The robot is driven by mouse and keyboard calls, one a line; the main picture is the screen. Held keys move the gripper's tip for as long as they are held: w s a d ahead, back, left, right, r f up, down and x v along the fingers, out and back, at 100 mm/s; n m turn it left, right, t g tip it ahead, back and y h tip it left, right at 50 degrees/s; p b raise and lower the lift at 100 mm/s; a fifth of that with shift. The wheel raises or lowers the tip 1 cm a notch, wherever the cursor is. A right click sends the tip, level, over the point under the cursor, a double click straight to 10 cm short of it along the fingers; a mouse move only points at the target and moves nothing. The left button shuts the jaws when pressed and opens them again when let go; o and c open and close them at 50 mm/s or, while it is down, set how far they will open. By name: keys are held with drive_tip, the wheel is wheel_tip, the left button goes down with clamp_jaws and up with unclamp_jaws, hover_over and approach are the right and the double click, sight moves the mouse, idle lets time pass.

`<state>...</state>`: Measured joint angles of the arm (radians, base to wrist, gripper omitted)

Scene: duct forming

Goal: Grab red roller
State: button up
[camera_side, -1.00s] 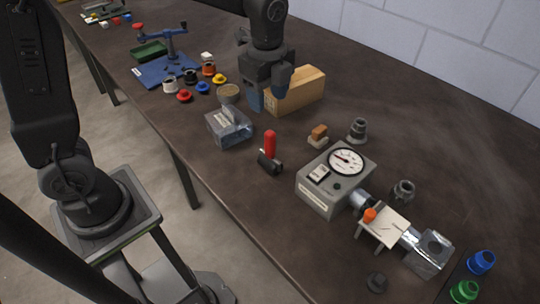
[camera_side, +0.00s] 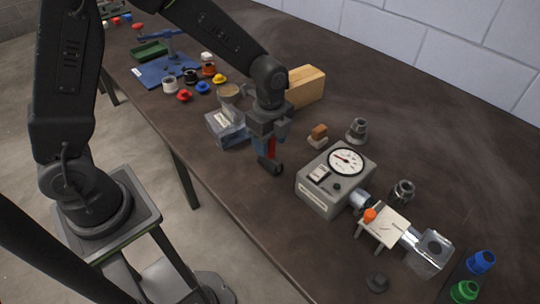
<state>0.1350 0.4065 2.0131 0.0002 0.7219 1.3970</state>
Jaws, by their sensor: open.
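The red roller (camera_side: 272,146) stands upright on the table, its red handle up and its dark roller head (camera_side: 268,166) at the bottom. My gripper (camera_side: 269,145) points down over it, with its fingers around or beside the red handle. The fingers hide much of the handle. The jaws are open, and I cannot tell whether they touch the handle.
A grey gauge box (camera_side: 335,180) stands to the right. The table's front edge is near, and the back right is free.

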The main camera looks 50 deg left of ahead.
clamp_jaws()
idle(0.5)
